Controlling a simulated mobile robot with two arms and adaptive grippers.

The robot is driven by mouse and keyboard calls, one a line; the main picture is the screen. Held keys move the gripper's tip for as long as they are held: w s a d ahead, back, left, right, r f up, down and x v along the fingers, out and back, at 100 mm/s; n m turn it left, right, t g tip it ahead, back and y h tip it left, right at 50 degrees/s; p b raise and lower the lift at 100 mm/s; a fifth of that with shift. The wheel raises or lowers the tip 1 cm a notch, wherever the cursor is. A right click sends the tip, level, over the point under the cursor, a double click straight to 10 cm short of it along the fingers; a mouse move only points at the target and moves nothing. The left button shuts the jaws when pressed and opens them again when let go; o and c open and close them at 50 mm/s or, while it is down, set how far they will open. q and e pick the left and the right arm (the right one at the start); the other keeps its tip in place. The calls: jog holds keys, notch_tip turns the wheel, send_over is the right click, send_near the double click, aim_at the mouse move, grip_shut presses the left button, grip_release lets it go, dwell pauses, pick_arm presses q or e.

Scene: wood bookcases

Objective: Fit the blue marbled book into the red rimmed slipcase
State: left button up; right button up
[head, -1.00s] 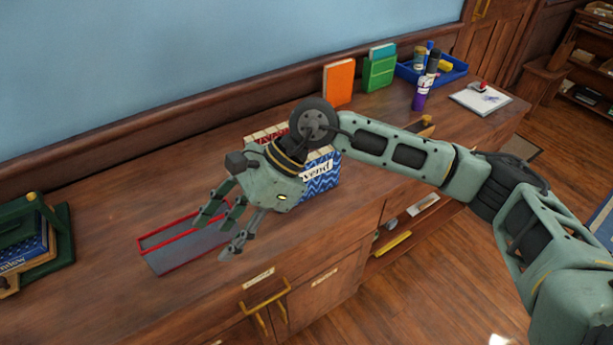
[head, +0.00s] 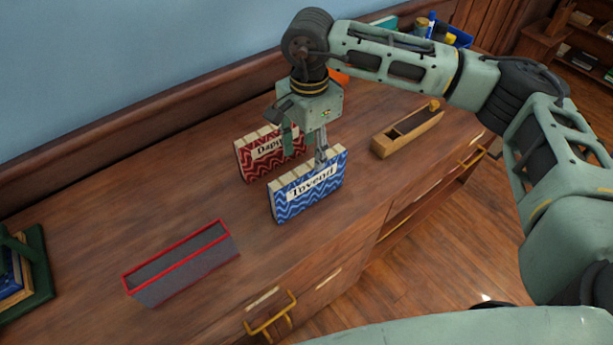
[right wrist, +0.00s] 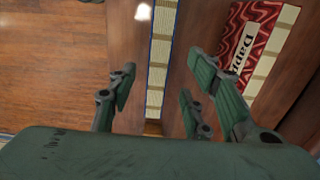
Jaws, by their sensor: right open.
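The blue marbled book (head: 308,190) stands upright on the wooden counter, its pale page edge up and a white title label on its side. My right gripper (head: 305,152) is open and points down at the book's top edge. In the right wrist view the fingers (right wrist: 165,92) lie on either side of the blue book's page edge (right wrist: 160,55), with gaps showing. The slipcase (head: 185,272) is grey with a red rim. It lies to the left on the counter, opening up, and looks empty. My left gripper is not in view.
A red marbled book (head: 258,158) stands just behind the blue one; it also shows in the wrist view (right wrist: 245,45). A slotted wooden block (head: 408,130) lies to the right. A green stand with books (head: 30,268) is at far left. The counter between slipcase and books is clear.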

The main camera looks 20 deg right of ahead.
aim_at(308, 165)
jog(key=f, duration=0.1)
jog(key=f+p, duration=0.2)
jog(key=shift+s+f, duration=0.2)
jog(key=shift+s, duration=0.1)
jog(key=shift+w+f, duration=0.2)
jog(key=shift+f, duration=0.9)
jog(key=c, duration=0.9)
grip_shut()
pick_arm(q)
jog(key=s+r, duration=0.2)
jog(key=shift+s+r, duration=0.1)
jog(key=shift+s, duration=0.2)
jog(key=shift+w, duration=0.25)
